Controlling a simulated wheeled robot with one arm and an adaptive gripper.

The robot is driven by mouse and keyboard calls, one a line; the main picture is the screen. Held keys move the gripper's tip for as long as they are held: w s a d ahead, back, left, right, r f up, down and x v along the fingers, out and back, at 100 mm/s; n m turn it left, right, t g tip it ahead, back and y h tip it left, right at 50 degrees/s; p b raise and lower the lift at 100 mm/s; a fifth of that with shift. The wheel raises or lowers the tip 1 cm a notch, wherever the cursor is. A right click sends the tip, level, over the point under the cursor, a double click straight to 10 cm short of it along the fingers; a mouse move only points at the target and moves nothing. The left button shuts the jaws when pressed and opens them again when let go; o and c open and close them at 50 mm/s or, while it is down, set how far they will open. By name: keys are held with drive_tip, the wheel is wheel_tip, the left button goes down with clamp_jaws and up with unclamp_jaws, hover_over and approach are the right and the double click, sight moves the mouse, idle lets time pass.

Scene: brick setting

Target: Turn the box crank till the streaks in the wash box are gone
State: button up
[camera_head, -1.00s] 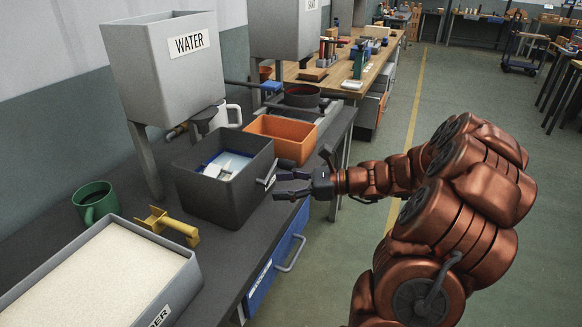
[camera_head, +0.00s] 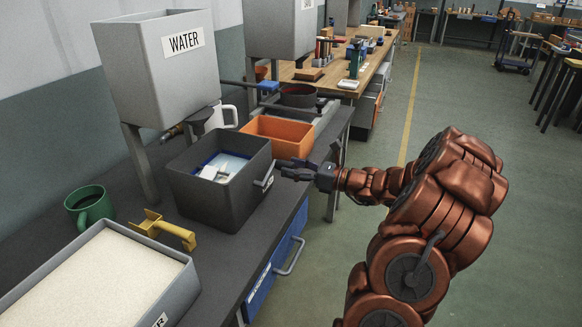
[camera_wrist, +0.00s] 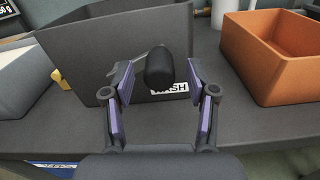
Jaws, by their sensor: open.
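The dark grey wash box (camera_head: 222,196) stands on the dark bench below the water hopper. In the head view whitish liquid and a blue-edged part show inside it; whether there are streaks I cannot tell. The box crank (camera_head: 265,176) sticks out of its right side. In the wrist view the crank's black knob (camera_wrist: 159,67) lies between my fingertips, with the wash box (camera_wrist: 95,45) and its WASH label behind it. My gripper (camera_head: 288,168) is open, its fingers (camera_wrist: 162,83) on both sides of the knob with gaps showing.
A grey WATER hopper (camera_head: 150,75) stands above and behind the box. An orange bin (camera_head: 283,152) sits close beyond it. A green mug (camera_head: 90,206), a yellow scoop-like tool (camera_head: 170,230) and a tray of pale powder (camera_head: 20,303) are nearer. The floor right of the bench is open.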

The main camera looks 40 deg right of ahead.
drive_tip(key=shift+w+a, duration=0.25)
drive_tip(key=shift+w, duration=0.1)
drive_tip(key=shift+c, duration=0.2)
clamp_jaws()
